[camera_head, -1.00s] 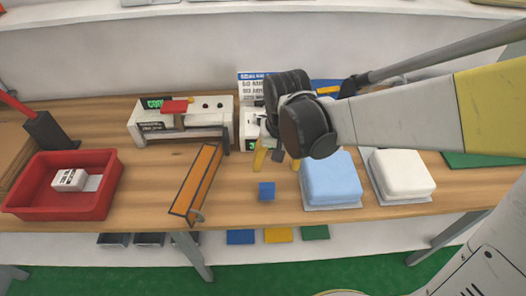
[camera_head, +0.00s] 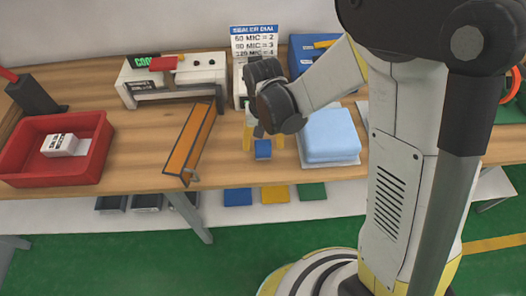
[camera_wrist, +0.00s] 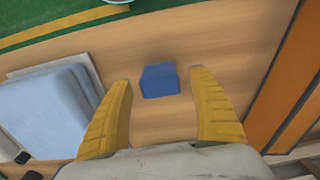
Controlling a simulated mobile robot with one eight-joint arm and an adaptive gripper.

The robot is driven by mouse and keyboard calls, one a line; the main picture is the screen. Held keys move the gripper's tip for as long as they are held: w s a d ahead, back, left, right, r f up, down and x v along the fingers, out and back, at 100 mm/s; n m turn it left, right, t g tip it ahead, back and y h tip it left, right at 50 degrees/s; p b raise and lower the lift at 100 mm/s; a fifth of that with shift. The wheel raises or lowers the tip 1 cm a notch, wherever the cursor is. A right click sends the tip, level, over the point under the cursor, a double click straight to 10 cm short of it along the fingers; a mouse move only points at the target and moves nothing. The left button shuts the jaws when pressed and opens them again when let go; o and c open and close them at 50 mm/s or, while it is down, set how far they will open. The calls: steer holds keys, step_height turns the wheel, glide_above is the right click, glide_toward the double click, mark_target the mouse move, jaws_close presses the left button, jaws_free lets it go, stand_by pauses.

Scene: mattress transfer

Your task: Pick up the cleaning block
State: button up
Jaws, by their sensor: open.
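The cleaning block looks to be the small blue block (camera_head: 263,149) on the wooden bench, near its front edge. It also shows in the wrist view (camera_wrist: 160,80), lying ahead of and between my two yellow fingers. My gripper (camera_head: 263,140) points down at the block and is open, with nothing held. In the wrist view my gripper (camera_wrist: 162,110) has one finger on each side of the block's line, with a gap on both sides. I cannot tell how high the fingertips are above the bench.
A light-blue folded pad (camera_head: 330,137) lies close on the right. An orange bar (camera_head: 190,140) lies to the left. A red bin (camera_head: 14,160) with a white box (camera_head: 60,145) stands at far left. A sealer machine (camera_head: 175,78) and a sign (camera_head: 254,42) stand behind.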

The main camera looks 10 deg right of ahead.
step_height(320, 180, down, 2)
steer(key=shift+f, duration=0.1)
steer(key=c, duration=1.4)
steer(key=shift+r, duration=0.75)
step_height(320, 180, up, 3)
steer(key=shift+p, duration=0.95)
steer(key=s+d+r+p, duration=0.3)
steer(key=d+r, duration=0.3)
steer(key=d, duration=0.5)
steer(key=shift+d+r, duration=0.15)
steer(key=shift+r, duration=0.2)
